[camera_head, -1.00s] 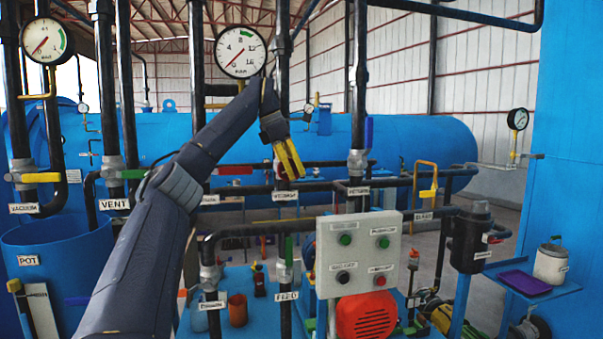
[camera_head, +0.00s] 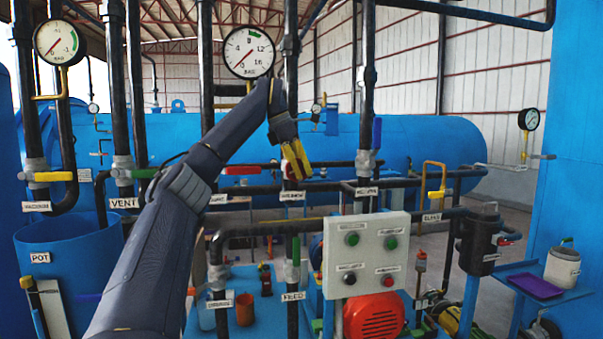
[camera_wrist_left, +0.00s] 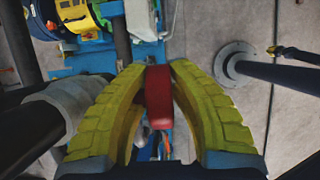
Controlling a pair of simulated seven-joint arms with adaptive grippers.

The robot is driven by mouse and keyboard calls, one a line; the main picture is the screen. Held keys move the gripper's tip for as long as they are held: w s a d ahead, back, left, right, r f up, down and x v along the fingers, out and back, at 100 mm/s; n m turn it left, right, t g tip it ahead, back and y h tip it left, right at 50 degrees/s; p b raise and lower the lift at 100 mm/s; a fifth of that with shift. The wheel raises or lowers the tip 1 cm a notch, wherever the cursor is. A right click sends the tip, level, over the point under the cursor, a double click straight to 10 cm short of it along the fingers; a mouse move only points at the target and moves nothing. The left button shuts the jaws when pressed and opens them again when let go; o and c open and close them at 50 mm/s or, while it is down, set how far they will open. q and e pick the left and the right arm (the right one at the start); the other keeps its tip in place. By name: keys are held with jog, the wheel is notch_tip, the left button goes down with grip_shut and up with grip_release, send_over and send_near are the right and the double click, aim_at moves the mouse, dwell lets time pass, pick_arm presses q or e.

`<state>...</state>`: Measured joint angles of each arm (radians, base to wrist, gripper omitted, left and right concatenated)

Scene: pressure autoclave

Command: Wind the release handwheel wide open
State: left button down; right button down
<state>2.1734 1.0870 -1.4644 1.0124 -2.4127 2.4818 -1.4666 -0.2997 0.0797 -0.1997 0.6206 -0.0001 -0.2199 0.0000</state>
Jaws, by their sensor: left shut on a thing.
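My left gripper (camera_head: 294,172) reaches in from the lower left to the dark pipe in the middle, just above a white label (camera_head: 292,196) too small to read surely. In the left wrist view its yellow fingers (camera_wrist_left: 157,80) are closed around a red piece (camera_wrist_left: 159,97), which looks like part of the release handwheel's rim. In the head view the fingers hide most of the wheel, so its turn cannot be told. The pressure gauge (camera_head: 249,53) above has its needle at the lower left, near zero. My right gripper is not in view.
A red lever (camera_head: 241,170) lies close left of the gripper, and a blue lever (camera_head: 377,133) stands to the right. A grey control box (camera_head: 365,255) sits below right. Vertical pipes and the blue pot (camera_head: 70,275) crowd the left.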

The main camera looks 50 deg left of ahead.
pick_arm(q)
jog(key=shift+t, duration=0.3)
jog(key=shift+t+h, duration=0.7)
jog(key=shift+t, duration=0.1)
jog(key=shift+r+t+h, duration=0.15)
jog(key=shift+t+h, duration=0.3)
jog(key=shift+t, duration=0.35)
jog(key=shift+r+t+h, duration=0.15)
jog(key=shift+t+h, duration=0.3)
jog(key=shift+t, duration=0.35)
jog(key=shift+r+t, duration=0.1)
jog(key=shift+t, duration=0.2)
jog(key=c, duration=1.2)
grip_release()
jog(key=shift+c, duration=0.2)
jog(key=v, duration=1.2)
jog(key=shift+a, duration=0.1)
